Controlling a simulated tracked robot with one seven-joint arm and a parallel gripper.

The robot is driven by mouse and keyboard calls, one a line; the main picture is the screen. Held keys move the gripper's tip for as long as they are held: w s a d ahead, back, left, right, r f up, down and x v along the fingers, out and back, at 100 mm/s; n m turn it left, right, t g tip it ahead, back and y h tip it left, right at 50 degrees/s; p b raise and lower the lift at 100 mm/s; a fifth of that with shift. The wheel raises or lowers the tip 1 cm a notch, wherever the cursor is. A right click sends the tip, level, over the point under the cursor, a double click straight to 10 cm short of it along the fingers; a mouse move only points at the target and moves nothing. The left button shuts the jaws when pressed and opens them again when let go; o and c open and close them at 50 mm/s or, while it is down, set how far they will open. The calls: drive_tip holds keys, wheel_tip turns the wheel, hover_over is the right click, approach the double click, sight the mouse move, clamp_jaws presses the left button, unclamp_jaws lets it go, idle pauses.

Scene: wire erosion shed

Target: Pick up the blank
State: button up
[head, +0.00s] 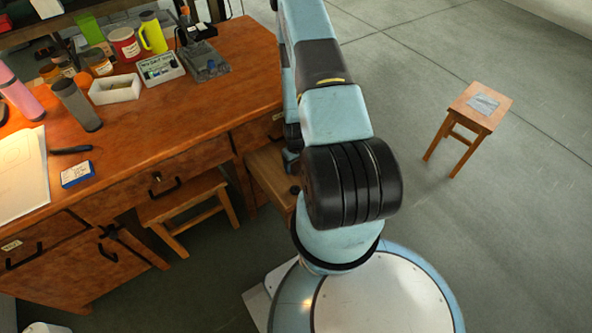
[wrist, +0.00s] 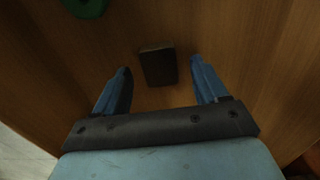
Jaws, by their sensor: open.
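The blank looks to be the dark, block-shaped piece (wrist: 158,66) lying on a brown wooden surface (wrist: 235,40) in the wrist view. My gripper (wrist: 163,80) is open, with its two blue fingers apart. The block shows between and slightly beyond the fingertips, nearer the left one in the picture, with a gap on both sides. I cannot tell how high the fingers are above the wood. In the head view my arm hides the gripper and the block.
A green object (wrist: 87,6) is at the wrist view's top left. In the head view a wooden desk (head: 180,125) holds cups, bottles, a white tray (head: 115,88) and papers (head: 22,172). A small stool (head: 470,115) stands at right on open grey floor. Another stool (head: 185,205) is under the desk.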

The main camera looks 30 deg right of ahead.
drive_tip(key=shift+f, duration=0.7)
drive_tip(key=c, duration=1.3)
clamp_jaws()
drive_tip(key=shift+r, duration=0.15)
